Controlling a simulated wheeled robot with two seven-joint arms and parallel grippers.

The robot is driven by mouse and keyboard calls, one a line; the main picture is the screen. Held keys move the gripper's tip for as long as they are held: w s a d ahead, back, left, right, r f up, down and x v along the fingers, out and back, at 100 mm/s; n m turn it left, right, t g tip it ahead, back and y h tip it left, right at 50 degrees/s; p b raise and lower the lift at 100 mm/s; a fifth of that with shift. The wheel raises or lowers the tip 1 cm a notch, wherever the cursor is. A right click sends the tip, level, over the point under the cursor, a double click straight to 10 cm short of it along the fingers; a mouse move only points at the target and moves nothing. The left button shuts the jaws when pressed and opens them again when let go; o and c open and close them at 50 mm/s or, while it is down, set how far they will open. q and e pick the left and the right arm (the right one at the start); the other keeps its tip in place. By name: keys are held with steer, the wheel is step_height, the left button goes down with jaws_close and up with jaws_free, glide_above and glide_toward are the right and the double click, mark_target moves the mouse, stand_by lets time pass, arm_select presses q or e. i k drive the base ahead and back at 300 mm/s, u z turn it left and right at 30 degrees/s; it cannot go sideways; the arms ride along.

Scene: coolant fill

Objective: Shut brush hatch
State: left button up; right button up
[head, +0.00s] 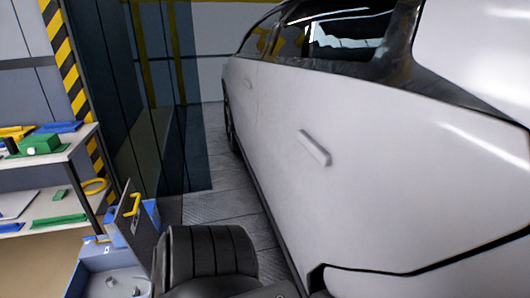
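A dark flat panel with a yellow handle (131,205) stands raised and tilted at the lower left. It rises from a blue and light grey open box-like unit (92,262). The panel looks like an open hatch, but I cannot tell for certain that it is the brush hatch. Small grey parts (118,288) lie inside the unit, which is cut off by the bottom edge. I see no brush clearly. Neither of my grippers is in view.
A silver car (380,170) fills the right side. A shelf (85,150) with green, blue and yellow items stands at left beside a striped post (64,55). A black ribbed rounded shape (210,258) is at bottom centre. Grey floor (225,205) lies open beyond it.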

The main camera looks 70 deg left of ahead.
mark_target(132, 222)
steer(key=u, duration=1.7)
steer(key=k, duration=0.8)
steer(key=u, duration=2.05)
steer(key=i, duration=1)
